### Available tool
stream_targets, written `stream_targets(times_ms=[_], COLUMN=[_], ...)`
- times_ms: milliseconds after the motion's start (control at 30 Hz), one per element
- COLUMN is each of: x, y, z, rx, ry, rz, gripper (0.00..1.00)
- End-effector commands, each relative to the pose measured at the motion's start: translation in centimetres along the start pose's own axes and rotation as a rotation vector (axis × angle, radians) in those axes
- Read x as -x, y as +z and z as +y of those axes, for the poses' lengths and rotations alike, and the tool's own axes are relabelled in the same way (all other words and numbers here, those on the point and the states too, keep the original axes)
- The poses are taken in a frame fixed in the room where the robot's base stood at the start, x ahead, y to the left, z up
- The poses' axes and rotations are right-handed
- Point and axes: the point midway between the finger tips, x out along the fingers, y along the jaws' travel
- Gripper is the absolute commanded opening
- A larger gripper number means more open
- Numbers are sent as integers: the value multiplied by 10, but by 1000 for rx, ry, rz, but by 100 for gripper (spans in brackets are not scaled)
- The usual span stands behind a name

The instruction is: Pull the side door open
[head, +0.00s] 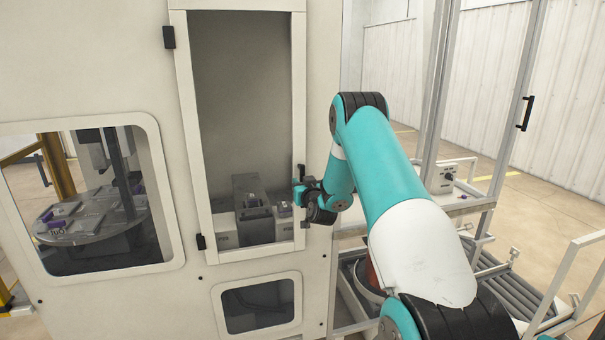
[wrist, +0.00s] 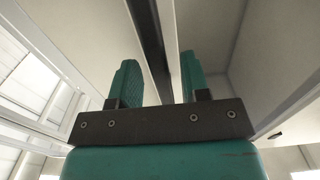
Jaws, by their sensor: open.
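The side door (head: 184,110) is a tall white-framed panel with a dark window in the white machine wall. It looks closed, with black hinges along its left edge. Its dark handle (head: 301,171) is on the right edge, partly hidden by my gripper (head: 297,192), which is at handle height. In the wrist view my gripper (wrist: 158,70) is open, its two teal fingers apart. A long dark bar, seemingly the handle (wrist: 149,35), runs up between the fingers. No contact with either finger can be made out.
A window at left (head: 175,235) shows a round table inside the machine. A small lower window (head: 293,300) is below the door. At right stand a metal-framed enclosure with a black handle (head: 525,113) and a roller conveyor (head: 495,268). Floor shows beyond.

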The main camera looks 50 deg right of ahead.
Motion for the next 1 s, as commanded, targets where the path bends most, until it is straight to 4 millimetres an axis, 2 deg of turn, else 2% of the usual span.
stream_targets(times_ms=[133,433,467,633,867,1000], x=[-10,-12,-12,-12,-11,-10], y=[-1,1,1,1,1,1], z=[0,0,0,0,2,10], rx=[-1,-1,-1,-1,-1,0], ry=[1,1,1,1,4,21], rz=[0,0,0,0,0,0], gripper=[43,43,38,0,0,0])
